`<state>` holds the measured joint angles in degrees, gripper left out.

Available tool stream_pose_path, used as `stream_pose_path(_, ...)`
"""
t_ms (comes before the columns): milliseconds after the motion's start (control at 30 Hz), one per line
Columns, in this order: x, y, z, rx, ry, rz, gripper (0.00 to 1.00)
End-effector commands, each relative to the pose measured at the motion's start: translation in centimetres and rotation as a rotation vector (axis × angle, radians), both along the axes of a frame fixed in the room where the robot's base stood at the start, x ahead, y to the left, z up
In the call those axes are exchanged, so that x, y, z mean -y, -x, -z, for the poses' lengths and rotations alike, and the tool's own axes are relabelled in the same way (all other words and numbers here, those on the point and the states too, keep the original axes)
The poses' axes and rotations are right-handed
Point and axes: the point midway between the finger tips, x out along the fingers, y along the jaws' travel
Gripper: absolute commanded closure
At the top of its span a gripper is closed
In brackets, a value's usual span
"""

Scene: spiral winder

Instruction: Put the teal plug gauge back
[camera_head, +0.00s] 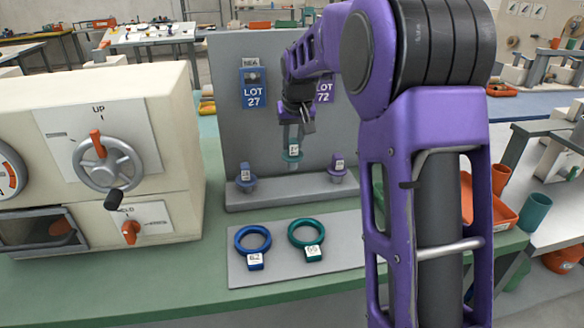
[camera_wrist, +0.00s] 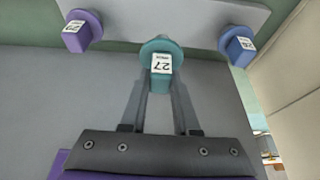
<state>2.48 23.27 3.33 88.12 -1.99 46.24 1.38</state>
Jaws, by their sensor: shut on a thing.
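The teal plug gauge (camera_head: 292,152) is held upright in my gripper (camera_head: 293,136), with a white label on its side. It hangs above the grey ledge (camera_head: 280,196), between a blue plug gauge (camera_head: 246,178) and a purple plug gauge (camera_head: 338,168) that stand on that ledge. In the wrist view the teal gauge (camera_wrist: 160,62) sits at the tips of my two fingers (camera_wrist: 160,85), its label reading 27 upside down. The ledge spot below the teal gauge is partly hidden, and I cannot tell whether a hole is there.
A grey upright panel (camera_head: 225,140) behind carries a blue LOT 27 tag (camera_head: 254,90) and a purple LOT 72 tag (camera_head: 325,92). A blue ring (camera_head: 240,239) and a teal ring (camera_head: 293,232) lie in front on a grey mat (camera_head: 345,255). A cream machine (camera_head: 180,130) stands left.

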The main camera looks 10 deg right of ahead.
Motion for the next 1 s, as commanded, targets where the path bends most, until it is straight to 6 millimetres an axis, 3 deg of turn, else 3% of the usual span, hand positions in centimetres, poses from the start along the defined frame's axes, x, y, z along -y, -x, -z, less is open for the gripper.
stream_pose_path(400,0.0,0.0,5.5,0.0,0.0,0.001,1.0)
stream_pose_path(833,0.0,0.0,6.2,0.002,0.0,0.0,1.0)
stream_pose_path(867,0.0,0.0,6.2,0.002,0.0,0.0,0.69)
stream_pose_path(1000,0.0,0.0,6.1,0.001,0.0,0.0,0.44)
